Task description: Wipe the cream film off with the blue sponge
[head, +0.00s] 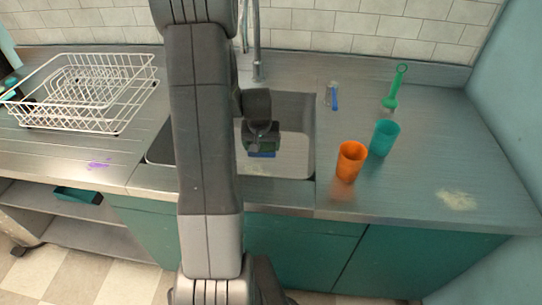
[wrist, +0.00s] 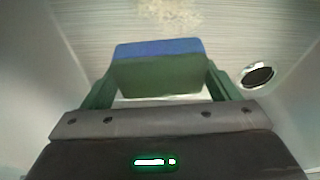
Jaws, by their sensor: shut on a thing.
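My gripper (wrist: 160,78) is shut on the blue sponge (wrist: 158,48), which has a blue face and a green body. In the head view my gripper (head: 262,138) is down in the sink basin, with a strip of the blue sponge (head: 262,155) showing below it. A pale cream film (wrist: 168,12) lies on the basin floor beyond the sponge in the wrist view. I cannot tell whether the sponge touches the floor. Another pale cream patch (head: 457,199) is on the right counter.
An orange cup (head: 350,161) and a teal cup (head: 384,138) stand right of the sink, with a green brush (head: 393,92) behind. A white dish rack (head: 85,95) and a purple smear (head: 98,165) are left. The drain (wrist: 257,75) is right of the sponge. Basin walls flank my gripper.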

